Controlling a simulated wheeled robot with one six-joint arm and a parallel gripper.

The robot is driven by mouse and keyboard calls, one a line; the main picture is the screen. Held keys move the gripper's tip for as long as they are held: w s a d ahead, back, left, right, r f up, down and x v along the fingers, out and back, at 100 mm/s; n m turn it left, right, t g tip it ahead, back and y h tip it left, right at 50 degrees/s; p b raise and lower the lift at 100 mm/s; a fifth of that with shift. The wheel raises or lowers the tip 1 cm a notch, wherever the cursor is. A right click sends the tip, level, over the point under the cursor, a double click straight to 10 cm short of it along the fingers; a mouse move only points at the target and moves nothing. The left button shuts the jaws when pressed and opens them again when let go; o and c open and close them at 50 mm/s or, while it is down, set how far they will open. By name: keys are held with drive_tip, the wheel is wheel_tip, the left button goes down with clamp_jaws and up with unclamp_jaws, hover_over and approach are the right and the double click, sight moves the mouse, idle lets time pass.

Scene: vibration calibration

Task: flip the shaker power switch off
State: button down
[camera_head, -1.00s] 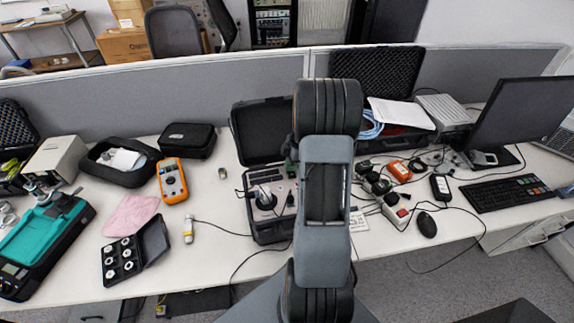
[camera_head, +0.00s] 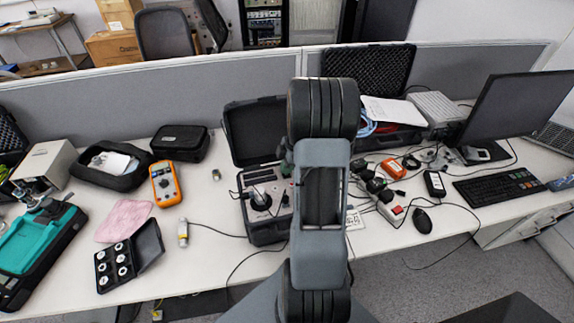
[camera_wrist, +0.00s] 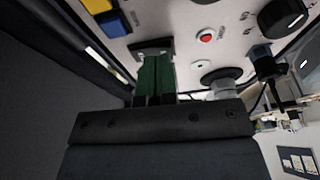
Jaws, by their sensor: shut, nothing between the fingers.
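The shaker unit (camera_head: 268,232) sits in an open black case on the desk, left of my arm in the head view. Its light panel (camera_wrist: 165,18) fills the top of the wrist view, with a small red round control (camera_wrist: 206,37), black knobs, and yellow and blue parts. My gripper (camera_wrist: 154,58) has its green fingers shut and empty, with the tips close to the panel. A dark rectangular piece (camera_wrist: 150,46) is at the fingertips; I cannot tell whether it is the power switch or whether they touch. In the head view my arm hides part of the case's right side.
The raised case lid (camera_head: 255,130) stands behind the unit. Left are an orange meter (camera_head: 165,184) and a small black case of round parts (camera_head: 128,255). Right are cables, a power strip (camera_head: 391,212), a mouse (camera_head: 422,221) and a monitor (camera_head: 510,98). A grey partition (camera_head: 150,95) runs behind.

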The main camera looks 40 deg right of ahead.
drive_tip(key=r, duration=0.1)
drive_tip(key=r+p, duration=0.1)
drive_tip(key=r, duration=0.1)
drive_tip(key=r+p, duration=0.1)
drive_tip(key=shift+w+d+r, duration=0.1)
drive_tip(key=shift+w+r, duration=0.15)
drive_tip(key=shift+r, duration=0.05)
drive_tip(key=w+b+v, duration=0.1)
drive_tip(key=v, duration=0.8)
drive_tip(key=shift+w+d+b, duration=0.2)
drive_tip(key=shift+d+b, duration=0.15)
drive_tip(key=shift+d, duration=0.1)
drive_tip(key=shift+r, duration=0.1)
